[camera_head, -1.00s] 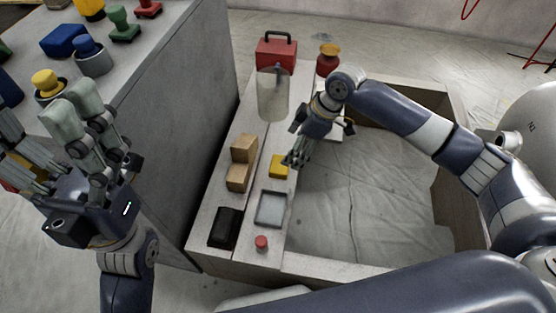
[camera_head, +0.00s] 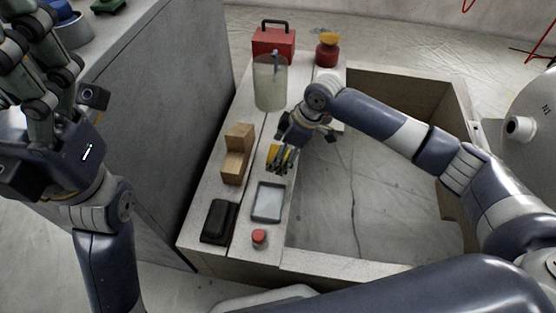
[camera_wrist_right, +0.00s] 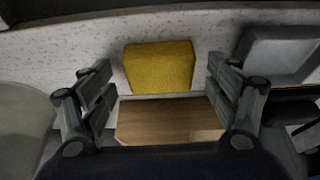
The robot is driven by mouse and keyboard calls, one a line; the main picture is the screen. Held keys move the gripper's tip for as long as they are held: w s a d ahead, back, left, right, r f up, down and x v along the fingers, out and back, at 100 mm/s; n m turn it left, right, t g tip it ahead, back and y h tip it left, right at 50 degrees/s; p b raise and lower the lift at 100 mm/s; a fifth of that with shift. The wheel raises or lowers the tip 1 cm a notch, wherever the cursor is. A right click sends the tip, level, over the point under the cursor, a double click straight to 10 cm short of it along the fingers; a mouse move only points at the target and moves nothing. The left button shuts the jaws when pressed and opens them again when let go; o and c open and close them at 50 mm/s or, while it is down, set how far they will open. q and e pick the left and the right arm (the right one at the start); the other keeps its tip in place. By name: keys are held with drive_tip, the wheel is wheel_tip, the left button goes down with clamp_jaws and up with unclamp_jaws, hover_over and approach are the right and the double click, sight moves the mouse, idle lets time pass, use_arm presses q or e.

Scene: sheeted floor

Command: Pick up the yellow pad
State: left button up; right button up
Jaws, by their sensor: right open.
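The yellow pad (camera_head: 281,154) lies on the white ledge, partly hidden by my right gripper (camera_head: 280,168) in the head view. In the right wrist view the yellow pad (camera_wrist_right: 159,67) sits between the two open fingers of my right gripper (camera_wrist_right: 159,82), towards the far side. Neither finger is seen clasping it. My left gripper (camera_head: 35,55) is raised at the far left, in front of the grey counter, apart from the ledge. Its fingers point up and spread, with nothing seen in them; its tips are partly cut off by the frame.
Beside the pad are stacked brown blocks (camera_head: 236,155), a grey tray (camera_head: 268,202), a black case (camera_head: 219,221) and a red button (camera_head: 259,238). A clear cylinder (camera_head: 270,85), red toolbox (camera_head: 273,42) and red jar (camera_head: 327,52) stand farther back. The sheeted pit (camera_head: 370,190) is empty.

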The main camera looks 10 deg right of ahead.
drive_tip(key=shift+c, duration=0.3)
drive_tip(key=c, duration=1.1)
drive_tip(key=shift+r, duration=0.15)
